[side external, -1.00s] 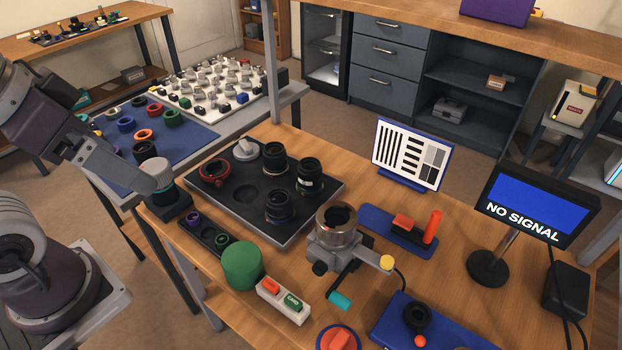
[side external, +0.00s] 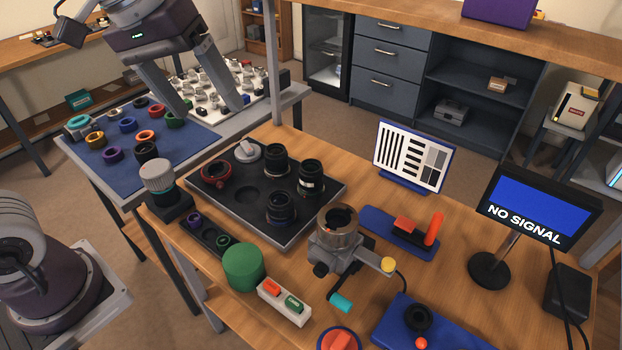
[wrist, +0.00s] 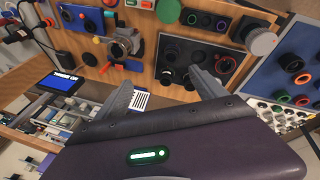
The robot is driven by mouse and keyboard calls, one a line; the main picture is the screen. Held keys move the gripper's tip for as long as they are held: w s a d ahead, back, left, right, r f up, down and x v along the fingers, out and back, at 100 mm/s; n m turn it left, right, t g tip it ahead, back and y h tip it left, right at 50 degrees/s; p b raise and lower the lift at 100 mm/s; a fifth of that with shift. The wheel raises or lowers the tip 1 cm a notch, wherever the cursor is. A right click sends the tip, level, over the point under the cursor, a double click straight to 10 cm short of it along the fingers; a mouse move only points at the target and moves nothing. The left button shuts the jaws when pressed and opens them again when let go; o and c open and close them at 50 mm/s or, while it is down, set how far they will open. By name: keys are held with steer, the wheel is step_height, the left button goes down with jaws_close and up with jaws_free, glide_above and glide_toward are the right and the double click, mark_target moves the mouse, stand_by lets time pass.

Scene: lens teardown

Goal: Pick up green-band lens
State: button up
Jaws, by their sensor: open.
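A black tray (side external: 233,218) on the wooden bench holds three upright black lenses. One stands at the back (side external: 276,157), one with a pale band at the right (side external: 311,178), and one at the front (side external: 281,207). No green band is clear on any of them, so I cannot tell which is the green-band lens. My gripper (side external: 212,108) is open and empty, high above the back left, with its fingers apart and pointing down. In the wrist view my gripper (wrist: 161,80) shows both spread fingers, with the tray beyond them.
A red ring (side external: 215,170) and a grey-white part (side external: 247,150) also sit on the tray. A metal fixture (side external: 336,245), a green cylinder (side external: 243,266) and a grey knob (side external: 157,176) stand close by. A blue mat (side external: 195,137) with coloured rings lies behind left.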

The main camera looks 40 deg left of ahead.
steer(key=w+f+n+g, duration=0.2)
steer(key=w+f+n, duration=0.3)
steer(key=w, duration=0.8)
steer(key=n+g+y, duration=0.1)
glide_toward(311, 175)
steer(key=shift+w+a+f, duration=0.15)
steer(key=shift+a+f, duration=0.1)
steer(key=shift+a, duration=0.25)
steer(key=shift+w+a+f, duration=0.15)
steer(key=shift+a+f, duration=0.15)
steer(key=shift+a, duration=0.15)
steer(key=shift+n+g+y, duration=0.3)
steer(key=shift+n+y, duration=0.1)
steer(key=f, duration=0.4)
steer(key=w+f, duration=0.1)
steer(key=f, duration=0.2)
steer(key=w+d+f, duration=0.1)
steer(key=f, duration=0.3)
steer(key=shift+f, duration=0.4)
steer(key=shift+r, duration=0.1)
jaws_close()
